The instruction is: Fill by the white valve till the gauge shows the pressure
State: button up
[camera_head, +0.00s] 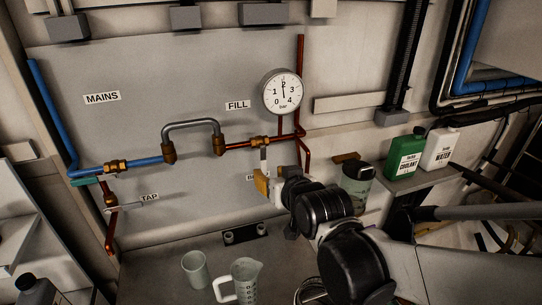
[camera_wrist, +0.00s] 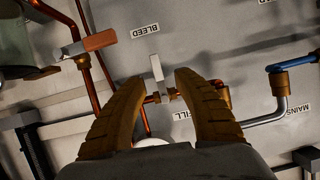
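The white valve lever (camera_head: 264,160) hangs down from the brass fitting under the FILL label (camera_head: 237,105). In the wrist view the lever (camera_wrist: 157,68) stands between my two tan fingertips, with gaps on both sides. My gripper (camera_head: 262,183) is open at the lever's lower end; its fingers (camera_wrist: 159,82) spread around it and hold nothing. The gauge (camera_head: 283,92) is a white round dial marked 0 to 4 bar. Its dark needle points nearly straight up, near 2. No target pressure mark is readable. My gripper partly hides the BLEED label in the head view.
A green mains handle (camera_head: 84,181) and a grey tap lever (camera_head: 130,206) sit at left. A brown bleed handle (camera_wrist: 98,40) is beside my gripper. A jug (camera_head: 243,280) and cup (camera_head: 195,268) stand below; green (camera_head: 405,155) and white (camera_head: 440,148) containers stand right.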

aim_at(264, 166)
jog(key=shift+v, duration=2.05)
jog(key=shift+n, duration=0.3)
jog(key=p+x, duration=0.1)
jog(key=x, duration=0.3)
jog(key=p+x, duration=0.2)
jog(key=x, duration=0.2)
jog(key=p+x, duration=0.1)
jog(key=x, duration=0.3)
jog(key=shift+w+d+r, duration=0.1)
jog(key=shift+d, duration=0.2)
grip_shut()
